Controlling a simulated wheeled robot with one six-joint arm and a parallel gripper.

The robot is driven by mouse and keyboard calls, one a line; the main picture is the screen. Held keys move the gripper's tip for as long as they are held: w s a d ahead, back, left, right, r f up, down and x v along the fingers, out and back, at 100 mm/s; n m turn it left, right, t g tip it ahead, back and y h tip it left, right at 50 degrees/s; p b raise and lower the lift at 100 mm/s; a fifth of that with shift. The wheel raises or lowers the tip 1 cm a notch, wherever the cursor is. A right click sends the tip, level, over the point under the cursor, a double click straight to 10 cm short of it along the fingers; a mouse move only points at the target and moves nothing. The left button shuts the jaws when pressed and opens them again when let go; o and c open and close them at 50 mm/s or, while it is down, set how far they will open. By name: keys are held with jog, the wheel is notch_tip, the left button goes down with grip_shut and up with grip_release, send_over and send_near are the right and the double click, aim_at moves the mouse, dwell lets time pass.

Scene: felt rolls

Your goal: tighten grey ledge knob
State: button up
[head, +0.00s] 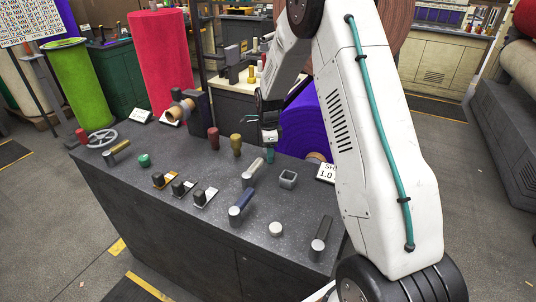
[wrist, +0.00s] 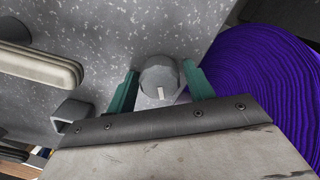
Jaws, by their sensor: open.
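A round grey knob (wrist: 159,76) with a short pale mark shows in the wrist view on the speckled grey bench top. My gripper (wrist: 160,92) is open, with one teal finger on each side of the knob. Small gaps seem to show beside the knob, but I cannot tell for sure whether a finger touches it. In the head view my gripper (head: 270,155) points down at the far right part of the bench (head: 140,190), and I cannot make the grey knob out there.
A beige lever (head: 253,172) and a square grey cup (head: 288,179) stand close to my gripper. A purple roll (head: 305,125) is just behind the bench. Red and olive handles (head: 236,145), a blue lever (head: 241,206) and a white knob (head: 276,229) also stand on the bench.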

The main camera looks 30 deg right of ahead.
jog(key=n, duration=0.4)
jog(key=shift+n, duration=0.6)
jog(key=n, duration=0.3)
jog(key=shift+w+n, duration=0.1)
jog(key=shift+n, duration=1.4)
jog(key=shift+n, duration=0.9)
jog(key=n, duration=0.4)
